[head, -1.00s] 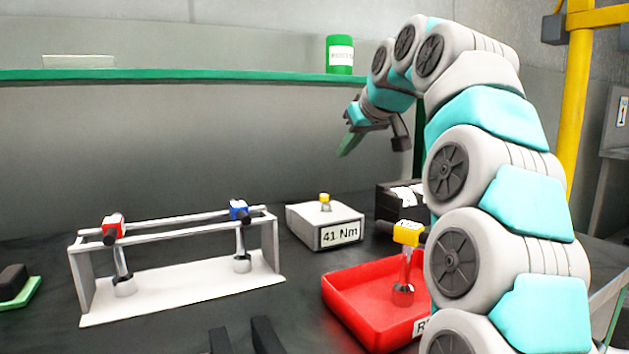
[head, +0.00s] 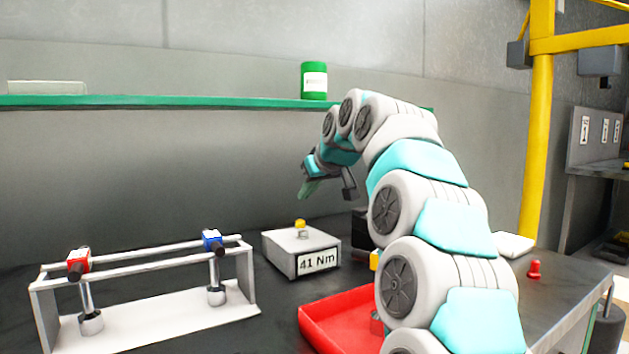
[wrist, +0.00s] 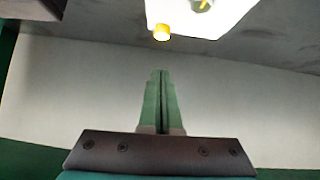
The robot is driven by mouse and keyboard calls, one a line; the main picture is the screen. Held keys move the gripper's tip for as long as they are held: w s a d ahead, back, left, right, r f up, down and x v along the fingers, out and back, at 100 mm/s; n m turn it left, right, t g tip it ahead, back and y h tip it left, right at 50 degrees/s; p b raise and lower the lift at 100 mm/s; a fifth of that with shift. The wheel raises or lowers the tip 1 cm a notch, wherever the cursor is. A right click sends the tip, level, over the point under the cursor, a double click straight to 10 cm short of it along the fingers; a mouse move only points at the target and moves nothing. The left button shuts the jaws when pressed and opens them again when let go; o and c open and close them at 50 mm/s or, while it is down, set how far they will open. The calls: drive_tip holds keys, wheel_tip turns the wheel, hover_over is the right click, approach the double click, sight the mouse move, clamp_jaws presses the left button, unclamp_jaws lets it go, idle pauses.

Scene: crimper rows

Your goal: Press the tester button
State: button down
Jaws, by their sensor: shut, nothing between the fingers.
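The tester is a pale grey box (head: 282,250) on the dark bench, with a "41 Nm" display on its front. A yellow button (head: 300,227) stands on its top. In the wrist view, the yellow button (wrist: 161,32) shows near the top edge, beside the bright white tester top (wrist: 215,14). My gripper (head: 305,192) is above the tester, apart from the button, with green fingers pointing down and left. In the wrist view, the fingers of my gripper (wrist: 159,74) are together with nothing between them.
A white rack (head: 150,322) at left holds a red-headed tool (head: 79,262) and a blue-headed tool (head: 213,241). A red tray (head: 335,318) lies in front, partly behind my arm. A green shelf (head: 200,102) carries a green can (head: 314,81).

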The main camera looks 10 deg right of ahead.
sight(300, 223)
drive_tip(key=shift+x, duration=1.05)
drive_tip(key=shift+w+f, duration=0.1)
drive_tip(key=shift+f, duration=0.25)
drive_tip(key=shift+w+f, duration=0.1)
drive_tip(key=shift+f, duration=1.55)
